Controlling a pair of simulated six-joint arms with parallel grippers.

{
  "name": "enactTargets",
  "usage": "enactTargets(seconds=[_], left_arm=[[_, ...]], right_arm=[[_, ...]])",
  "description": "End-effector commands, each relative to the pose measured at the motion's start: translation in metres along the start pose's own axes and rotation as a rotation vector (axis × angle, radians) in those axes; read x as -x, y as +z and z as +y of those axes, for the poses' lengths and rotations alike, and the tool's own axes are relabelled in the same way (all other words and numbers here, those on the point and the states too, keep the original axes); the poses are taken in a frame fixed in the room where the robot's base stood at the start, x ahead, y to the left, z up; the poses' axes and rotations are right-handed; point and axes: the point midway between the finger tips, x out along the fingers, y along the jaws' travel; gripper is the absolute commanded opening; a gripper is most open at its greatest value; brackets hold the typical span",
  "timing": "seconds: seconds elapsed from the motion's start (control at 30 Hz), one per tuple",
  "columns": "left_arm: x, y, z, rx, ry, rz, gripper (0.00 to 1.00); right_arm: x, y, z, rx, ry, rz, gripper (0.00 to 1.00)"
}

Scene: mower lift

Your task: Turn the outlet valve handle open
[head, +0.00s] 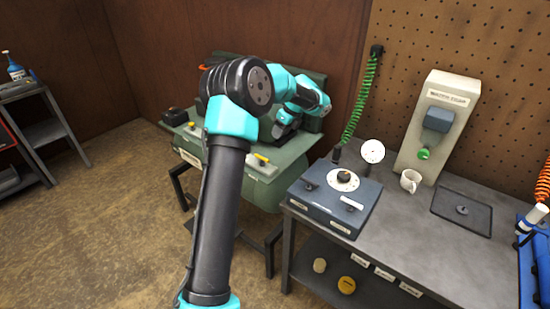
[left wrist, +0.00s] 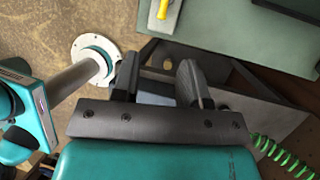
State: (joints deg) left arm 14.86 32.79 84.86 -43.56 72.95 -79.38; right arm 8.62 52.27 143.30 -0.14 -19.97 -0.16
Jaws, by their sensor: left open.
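A blue-grey control box (head: 322,212) stands on the left end of the metal bench. In the left wrist view the left gripper (left wrist: 157,83) is open and empty. My right gripper is not in view.
The green lift (head: 270,165) with yellow handles stands left of the metal bench (head: 420,235). A dark tray (head: 462,209) lies further right.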

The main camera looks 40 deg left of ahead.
Motion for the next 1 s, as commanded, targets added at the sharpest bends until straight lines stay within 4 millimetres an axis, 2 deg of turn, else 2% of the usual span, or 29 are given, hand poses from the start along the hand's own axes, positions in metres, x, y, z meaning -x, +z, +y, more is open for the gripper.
enactTargets(seconds=[0.03, 0.13, 0.53, 0.77, 1.0], left_arm=[[0.008, 0.007, -0.002, -0.015, -0.008, -0.022, 0.4], [0.013, 0.012, -0.003, -0.029, -0.012, -0.04, 0.4], [0.007, 0.011, -0.003, -0.028, -0.01, -0.038, 0.4], [-0.018, 0.012, -0.002, -0.027, -0.008, -0.037, 0.4], [-0.06, 0.013, -0.003, -0.027, -0.008, -0.037, 0.4]], right_arm=[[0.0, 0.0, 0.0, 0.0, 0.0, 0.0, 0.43], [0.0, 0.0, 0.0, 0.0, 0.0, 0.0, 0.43], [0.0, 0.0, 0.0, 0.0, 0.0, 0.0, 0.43], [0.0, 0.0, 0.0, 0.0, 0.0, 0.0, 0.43], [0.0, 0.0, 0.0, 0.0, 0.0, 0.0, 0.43]])
